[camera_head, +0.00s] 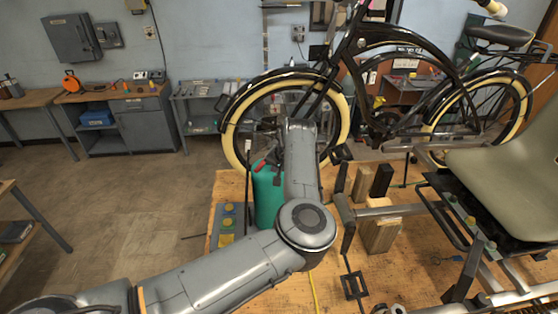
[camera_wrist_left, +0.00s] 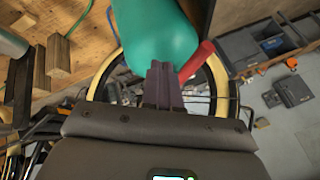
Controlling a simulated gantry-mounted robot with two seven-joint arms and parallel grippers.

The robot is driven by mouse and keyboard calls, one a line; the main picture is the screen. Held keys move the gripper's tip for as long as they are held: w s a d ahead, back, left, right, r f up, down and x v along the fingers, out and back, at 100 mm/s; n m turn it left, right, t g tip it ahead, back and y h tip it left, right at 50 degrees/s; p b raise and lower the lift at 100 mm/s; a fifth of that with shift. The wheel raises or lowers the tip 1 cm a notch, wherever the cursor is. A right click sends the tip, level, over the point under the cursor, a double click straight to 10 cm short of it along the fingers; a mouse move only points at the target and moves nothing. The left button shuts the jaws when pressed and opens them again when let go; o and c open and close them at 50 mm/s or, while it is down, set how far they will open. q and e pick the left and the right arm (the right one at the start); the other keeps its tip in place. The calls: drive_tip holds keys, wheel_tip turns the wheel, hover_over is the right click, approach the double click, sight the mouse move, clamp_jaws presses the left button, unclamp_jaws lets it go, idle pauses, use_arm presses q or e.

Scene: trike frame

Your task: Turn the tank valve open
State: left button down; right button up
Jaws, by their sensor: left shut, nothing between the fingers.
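A green tank (camera_head: 267,197) stands on the wooden workbench behind my left forearm, which hides its right side. A red valve handle (camera_head: 259,166) shows near its top. In the left wrist view the tank (camera_wrist_left: 155,30) fills the top middle, and the red handle (camera_wrist_left: 196,63) slants up to the right. My left gripper (camera_wrist_left: 163,70) is shut and empty, its dark fingers together beside the handle, on its left in that view. I cannot tell whether the fingers touch the handle. The valve body is hidden. My right gripper is not in view.
The wooden workbench (camera_head: 395,270) also holds a control box (camera_head: 228,225) with yellow buttons left of the tank and wooden blocks (camera_head: 380,235) to its right. A trike frame with an olive seat (camera_head: 510,185) fills the right. A black bicycle (camera_head: 345,90) stands behind.

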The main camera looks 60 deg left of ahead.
sight(263, 163)
use_arm(q)
drive_tip(key=shift+s+a+f+p, duration=0.15)
drive_tip(key=shift+s+a, duration=0.15)
drive_tip(key=shift+a, duration=0.25)
drive_tip(key=shift+s+a+p, duration=0.2)
drive_tip(key=shift+s+a, duration=0.15)
drive_tip(key=shift+a, duration=0.15)
drive_tip(key=shift+s+a+f+p, duration=0.15)
drive_tip(key=shift+s+a, duration=0.15)
drive_tip(key=shift+a, duration=0.25)
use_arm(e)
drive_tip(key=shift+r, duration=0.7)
use_arm(q)
drive_tip(key=shift+r, duration=0.1)
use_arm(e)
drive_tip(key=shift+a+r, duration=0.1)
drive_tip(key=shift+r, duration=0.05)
